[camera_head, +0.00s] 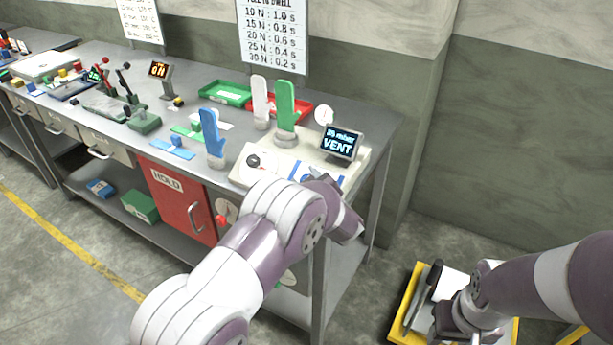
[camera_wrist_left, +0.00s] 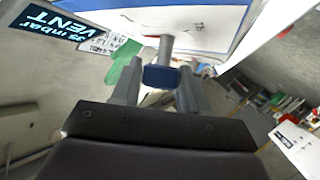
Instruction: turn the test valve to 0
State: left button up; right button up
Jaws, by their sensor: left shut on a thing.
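The test station (camera_head: 240,176) is a pale box at the right end of the bench. A blue part of the test valve (camera_head: 309,179) shows on its front right, largely hidden by my left gripper. My left gripper (camera_head: 325,182) reaches it from the right front. In the left wrist view the fingers (camera_wrist_left: 160,90) are shut on a blue handle (camera_wrist_left: 161,77) with a grey stem beyond it. The valve's setting cannot be read. The station's display (camera_head: 341,144) reads "35 mbar VENT". My right gripper (camera_head: 456,322) is low at the right, its fingers unclear.
On or behind the station stand a green glove form (camera_head: 286,105), a round gauge (camera_head: 325,115) and a dark-and-white dial (camera_head: 253,161). White (camera_head: 260,98) and blue (camera_head: 213,135) glove forms stand nearby. A yellow-edged tray (camera_head: 404,308) lies low at the right.

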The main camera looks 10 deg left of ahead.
pick_arm(q)
jog(key=shift+r+n+g+y, duration=0.1)
jog(key=shift+n+g+y, duration=0.3)
jog(key=shift+n, duration=0.1)
jog(key=o, duration=1)
jog(key=shift+c, duration=0.2)
jog(key=v, duration=1.2)
jog(key=shift+s+b, duration=0.25)
jog(key=shift+b, duration=0.2)
